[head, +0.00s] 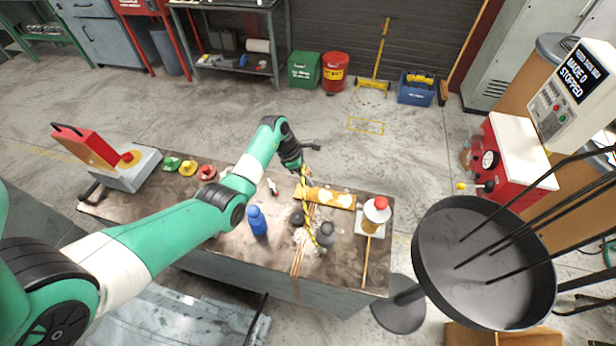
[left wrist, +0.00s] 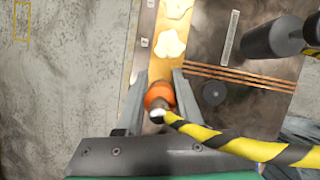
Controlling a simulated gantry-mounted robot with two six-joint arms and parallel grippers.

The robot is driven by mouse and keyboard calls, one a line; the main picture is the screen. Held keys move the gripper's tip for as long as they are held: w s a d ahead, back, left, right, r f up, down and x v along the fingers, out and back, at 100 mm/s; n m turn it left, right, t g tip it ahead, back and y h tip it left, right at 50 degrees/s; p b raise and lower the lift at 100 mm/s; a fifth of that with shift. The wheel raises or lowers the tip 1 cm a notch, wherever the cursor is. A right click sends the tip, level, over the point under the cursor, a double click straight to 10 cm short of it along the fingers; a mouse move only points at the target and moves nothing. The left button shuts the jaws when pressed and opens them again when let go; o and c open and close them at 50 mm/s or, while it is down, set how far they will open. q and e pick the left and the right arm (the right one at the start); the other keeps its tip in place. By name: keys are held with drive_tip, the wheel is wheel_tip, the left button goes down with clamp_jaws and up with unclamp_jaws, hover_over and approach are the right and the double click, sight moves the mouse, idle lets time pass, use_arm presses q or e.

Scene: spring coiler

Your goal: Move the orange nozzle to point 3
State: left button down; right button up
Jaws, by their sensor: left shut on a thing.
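The orange nozzle (left wrist: 159,96) shows in the left wrist view between the two grey fingers of my left gripper (left wrist: 160,88), which is shut on it. A yellow-and-black striped hose (left wrist: 235,143) runs from its pale end to the right. In the head view my left gripper (head: 302,168) is over the back edge of the workbench, and the striped hose (head: 305,205) hangs from it; the nozzle is hard to make out there. An orange-yellow board (head: 310,193) with white blobs lies just below the gripper. Small tags (left wrist: 145,42) line its edge, too small to read. My right gripper is not in view.
A dark round pan (head: 480,265) stands at right.

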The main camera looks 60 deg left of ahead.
sight(312, 192)
use_arm(q)
wheel_tip(312, 192, down, 3)
drive_tip(key=b, duration=0.3)
drive_tip(key=shift+f, duration=0.75)
drive_tip(key=shift+f+b, duration=0.35)
drive_tip(key=shift+f, duration=0.25)
idle(1.0)
drive_tip(key=shift+c, duration=2.3)
unclamp_jaws()
